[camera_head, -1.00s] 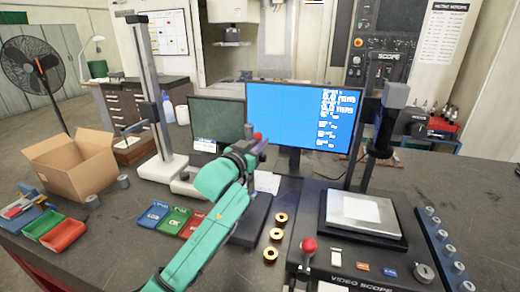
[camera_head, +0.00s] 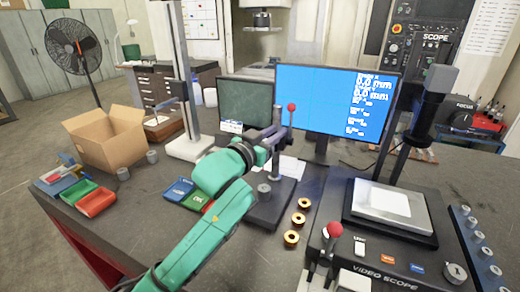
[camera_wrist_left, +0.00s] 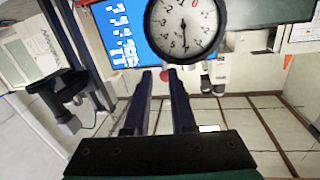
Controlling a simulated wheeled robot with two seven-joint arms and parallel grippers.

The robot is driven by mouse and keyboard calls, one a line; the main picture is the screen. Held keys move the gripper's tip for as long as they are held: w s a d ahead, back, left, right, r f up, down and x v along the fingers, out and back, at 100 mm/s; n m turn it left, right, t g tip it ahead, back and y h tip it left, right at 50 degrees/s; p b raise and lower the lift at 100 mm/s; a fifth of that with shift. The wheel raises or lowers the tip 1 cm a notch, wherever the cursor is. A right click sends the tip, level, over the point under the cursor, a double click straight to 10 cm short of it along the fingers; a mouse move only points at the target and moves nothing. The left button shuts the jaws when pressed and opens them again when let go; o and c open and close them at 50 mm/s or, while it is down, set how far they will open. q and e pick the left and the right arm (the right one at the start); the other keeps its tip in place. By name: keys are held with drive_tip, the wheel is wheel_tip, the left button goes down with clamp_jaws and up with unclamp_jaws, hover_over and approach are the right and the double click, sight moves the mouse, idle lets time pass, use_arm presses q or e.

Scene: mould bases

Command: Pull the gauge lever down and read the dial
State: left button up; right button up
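The gauge stand (camera_head: 270,208) is a dark block with an upright post, and its lever ends in a red ball (camera_head: 291,107) near the monitor. The round white dial (camera_wrist_left: 186,24) shows at the top of the left wrist view, partly cut off; its exact reading is not clear. My left gripper (camera_head: 273,133) is at the post, just left of and below the red ball in the head view. Its dark fingers (camera_wrist_left: 160,72) stand apart. A small reddish spot shows between the fingertips, but I cannot tell whether they touch the lever. My right gripper is out of view.
The video scope (camera_head: 405,265) with its red-knobbed joystick (camera_head: 335,230) stands at right. Three brass rings (camera_head: 298,218) lie between it and the gauge stand. Coloured trays (camera_head: 178,190) lie left of my arm. A cardboard box (camera_head: 105,140) and the monitor (camera_head: 335,98) stand farther back.

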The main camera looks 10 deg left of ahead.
use_arm(q)
drive_tip(key=b+v, duration=0.1)
drive_tip(key=v, duration=0.6)
drive_tip(key=shift+r, duration=0.1)
